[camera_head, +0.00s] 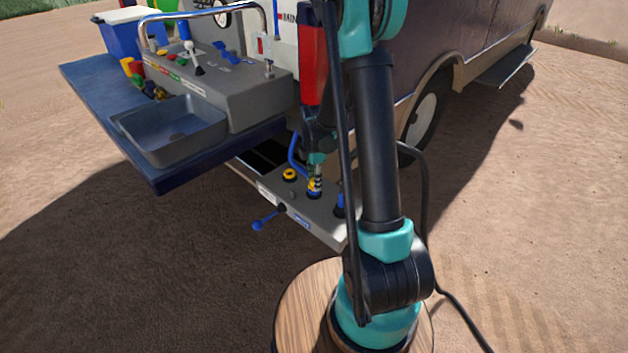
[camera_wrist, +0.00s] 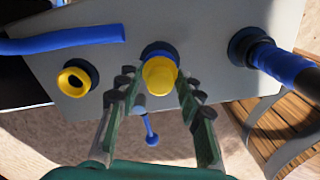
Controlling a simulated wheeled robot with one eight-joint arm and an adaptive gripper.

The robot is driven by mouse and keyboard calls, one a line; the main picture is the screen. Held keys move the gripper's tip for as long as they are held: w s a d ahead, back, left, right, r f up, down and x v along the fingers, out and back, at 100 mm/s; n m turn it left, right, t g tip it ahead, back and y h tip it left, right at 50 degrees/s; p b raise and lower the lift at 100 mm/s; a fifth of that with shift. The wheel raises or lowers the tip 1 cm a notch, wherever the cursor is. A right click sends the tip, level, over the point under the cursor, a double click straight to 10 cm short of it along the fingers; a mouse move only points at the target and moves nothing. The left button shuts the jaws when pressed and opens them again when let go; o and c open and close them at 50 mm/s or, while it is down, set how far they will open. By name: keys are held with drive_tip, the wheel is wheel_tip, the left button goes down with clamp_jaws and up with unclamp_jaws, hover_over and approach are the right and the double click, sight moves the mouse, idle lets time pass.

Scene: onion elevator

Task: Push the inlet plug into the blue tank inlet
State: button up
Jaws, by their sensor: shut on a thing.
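The inlet plug (camera_wrist: 159,75) shows as a yellow round piece between my fingers in the wrist view. It lines up with the blue ring of the tank inlet (camera_wrist: 158,50) on the grey panel and covers much of its opening. How deep the plug sits is hidden. My gripper (camera_wrist: 156,88) is shut on the plug, with one green finger on each side. In the head view, my gripper (camera_head: 317,172) points down at the panel, with the blue and yellow inlet (camera_head: 315,188) just below it.
A second, yellow-ringed inlet (camera_wrist: 76,78) is to the left. A blue hose end (camera_wrist: 75,38) lies above it. A blue-banded hose fitting (camera_wrist: 275,60) stands close on the right. A blue lever (camera_head: 265,222) sticks out from the panel (camera_head: 325,231). The sink (camera_head: 172,130) is to the left.

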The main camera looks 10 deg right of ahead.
drive_tip(key=shift+f, duration=0.3)
drive_tip(key=o, duration=1)
drive_tip(key=shift+r, duration=0.1)
wheel_tip(320, 180, up, 11)
drive_tip(key=s+d+m+t, duration=0.1)
drive_tip(key=s+m, duration=0.6)
drive_tip(key=s+d+m+t, duration=0.1)
drive_tip(key=s+m, duration=0.5)
drive_tip(key=s, duration=0.1)
drive_tip(key=s+d+f+m+t, duration=0.1)
drive_tip(key=s+d+m+t, duration=0.1)
drive_tip(key=s+m, duration=0.5)
drive_tip(key=shift+s+f+m, duration=0.1)
drive_tip(key=shift+s+m, duration=0.2)
drive_tip(key=shift+s, duration=0.2)
